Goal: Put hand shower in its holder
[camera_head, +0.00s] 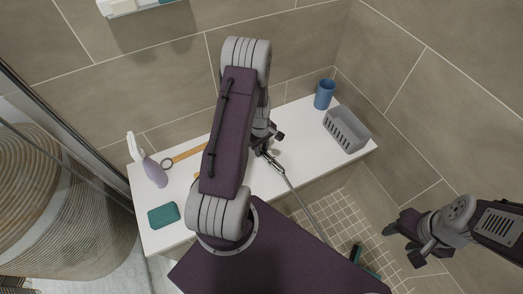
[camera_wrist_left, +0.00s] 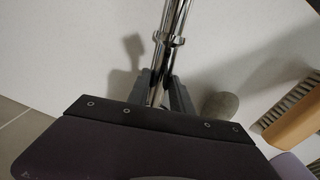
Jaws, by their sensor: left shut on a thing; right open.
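The hand shower, a chrome handle, shows in the wrist view (camera_wrist_left: 172,40) as a bright tube with a ring, running up out of the picture. My left gripper (camera_wrist_left: 163,92) is shut around it. In the head view my left gripper (camera_head: 264,140) is above the white bench, partly hidden by my arm. Chrome metal (camera_head: 274,163) shows just below it, with a thin hose running down right towards the floor. The shower's head is not clearly visible. I cannot make out the holder in either view. My right gripper (camera_head: 402,238) is open and empty at the right, over the tiled floor.
The white bench (camera_head: 290,125) bears a blue cup (camera_head: 324,94), grey basket (camera_head: 346,131), lilac spray bottle (camera_head: 154,170), teal block (camera_head: 163,215) and wooden-handled brush (camera_head: 187,155). A green-edged tool (camera_head: 356,254) is on the floor. Tiled walls stand behind and right; glass is left.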

